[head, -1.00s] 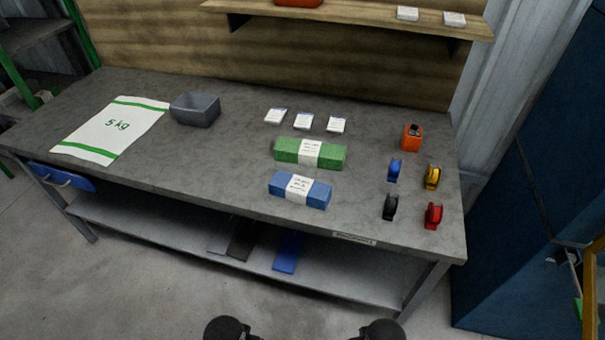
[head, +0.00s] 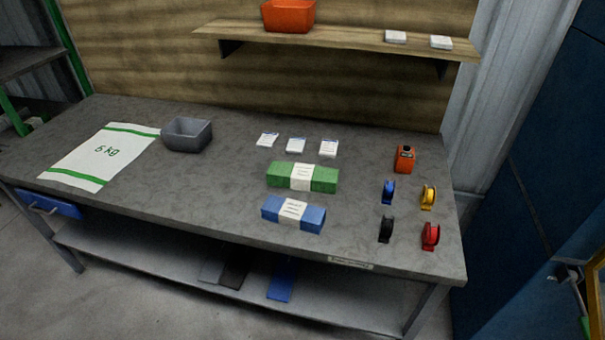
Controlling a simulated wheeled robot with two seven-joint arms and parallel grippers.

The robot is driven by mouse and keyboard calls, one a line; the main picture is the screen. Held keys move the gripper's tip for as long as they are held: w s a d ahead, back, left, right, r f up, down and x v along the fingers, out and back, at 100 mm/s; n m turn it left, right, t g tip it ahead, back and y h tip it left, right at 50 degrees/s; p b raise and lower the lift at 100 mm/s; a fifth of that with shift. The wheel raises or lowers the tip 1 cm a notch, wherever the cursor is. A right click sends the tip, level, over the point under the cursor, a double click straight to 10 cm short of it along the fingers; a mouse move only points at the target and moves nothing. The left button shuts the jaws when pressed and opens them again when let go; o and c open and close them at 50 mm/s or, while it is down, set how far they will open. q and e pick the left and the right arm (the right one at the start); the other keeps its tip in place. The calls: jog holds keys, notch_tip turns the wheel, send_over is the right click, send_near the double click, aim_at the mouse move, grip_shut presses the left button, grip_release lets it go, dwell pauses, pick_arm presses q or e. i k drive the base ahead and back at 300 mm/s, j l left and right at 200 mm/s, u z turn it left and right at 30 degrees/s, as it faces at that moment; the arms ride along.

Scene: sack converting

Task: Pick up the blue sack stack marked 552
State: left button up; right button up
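A blue sack stack (head: 311,219) with a white paper band lies near the front edge of the grey workbench (head: 200,205). The print on its band is too small to read, so I cannot confirm the number 552. A longer green sack stack (head: 322,180), also with a white band, lies just behind it, apart from it. Neither of my grippers shows in the head view.
A grey bin (head: 187,135) and a white 5 kg sack (head: 100,158) are on the left. Several tape dispensers (head: 430,236) and an orange device (head: 404,159) stand on the right. Small white pads (head: 296,145) lie behind the stacks. A shelf (head: 350,42) hangs above.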

aim_at(286, 213)
jog(key=z, duration=1)
jog(key=k+j+z, duration=0.55)
jog(key=k, duration=0.25)
